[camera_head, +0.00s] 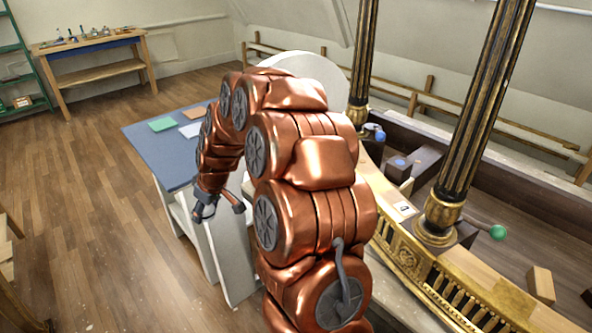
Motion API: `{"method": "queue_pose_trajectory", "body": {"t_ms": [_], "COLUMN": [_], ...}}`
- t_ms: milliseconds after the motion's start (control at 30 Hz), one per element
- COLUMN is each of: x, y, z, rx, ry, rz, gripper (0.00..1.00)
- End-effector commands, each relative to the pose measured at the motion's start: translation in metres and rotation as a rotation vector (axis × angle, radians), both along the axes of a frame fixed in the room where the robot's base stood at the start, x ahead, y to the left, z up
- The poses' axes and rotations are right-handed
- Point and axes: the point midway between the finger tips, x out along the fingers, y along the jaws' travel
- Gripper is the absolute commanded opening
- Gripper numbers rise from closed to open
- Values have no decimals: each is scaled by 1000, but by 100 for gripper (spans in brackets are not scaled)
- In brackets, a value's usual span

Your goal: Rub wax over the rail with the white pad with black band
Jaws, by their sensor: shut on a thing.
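My copper arm arches up in the middle of the view and bends down to the left. My gripper (206,208) hangs at its end, beside the blue-topped table's near side. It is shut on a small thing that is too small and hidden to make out. The rail (470,286) curves along the front of the gilt console at the right, with pierced gold ornament on its face. My gripper is well to the left of it, apart from it. A pale flat piece (190,130) lies on the table; I see no black band on it.
The blue-topped table (150,145) also bears a green flat piece (163,124). Gilt fluted columns (485,110) rise behind the rail. A green-knobbed handle (497,232) and a wood block (541,285) are at the right. Open floor (90,240) lies to the left.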

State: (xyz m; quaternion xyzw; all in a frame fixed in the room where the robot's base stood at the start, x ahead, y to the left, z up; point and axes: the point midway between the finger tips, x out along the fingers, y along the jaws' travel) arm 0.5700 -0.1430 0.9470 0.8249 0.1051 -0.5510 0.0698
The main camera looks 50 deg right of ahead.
Motion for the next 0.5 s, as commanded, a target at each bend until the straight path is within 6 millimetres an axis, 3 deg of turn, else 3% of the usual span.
{"method": "queue_pose_trajectory", "body": {"t_ms": [100, 500], "x": [-8, -68], "y": [-44, -175], "z": [12, 44], "rx": [0, -3], "ry": [-3, -3], "rz": [44, 215], "gripper": [16, 16]}}
